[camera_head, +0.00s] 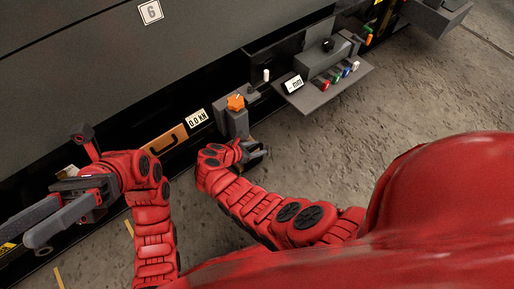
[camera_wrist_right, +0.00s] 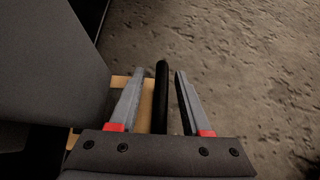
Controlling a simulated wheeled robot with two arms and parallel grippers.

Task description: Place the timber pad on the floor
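In the head view a tan, timber-coloured block (camera_head: 164,142) with a dark bar along it sits against the dark cabinet, left of my right gripper. My right gripper (camera_head: 257,153) is low beside the grey post with an orange knob. In the right wrist view its two fingers (camera_wrist_right: 160,78) are apart. A black bar (camera_wrist_right: 161,95) stands between them with gaps at both sides. A tan timber piece (camera_wrist_right: 120,82) shows beside and behind the left finger, mostly hidden. I cannot tell whether both views show the same timber. My left gripper (camera_head: 24,234) is open and empty at far left.
The grey post's orange knob (camera_head: 235,102) stands near a "0.0 kN" display (camera_head: 198,118). A control shelf (camera_head: 325,88) with coloured knobs juts out to the right. The dark cabinet (camera_head: 90,75) fills the upper left. Bare concrete floor (camera_head: 340,140) lies right of my right gripper.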

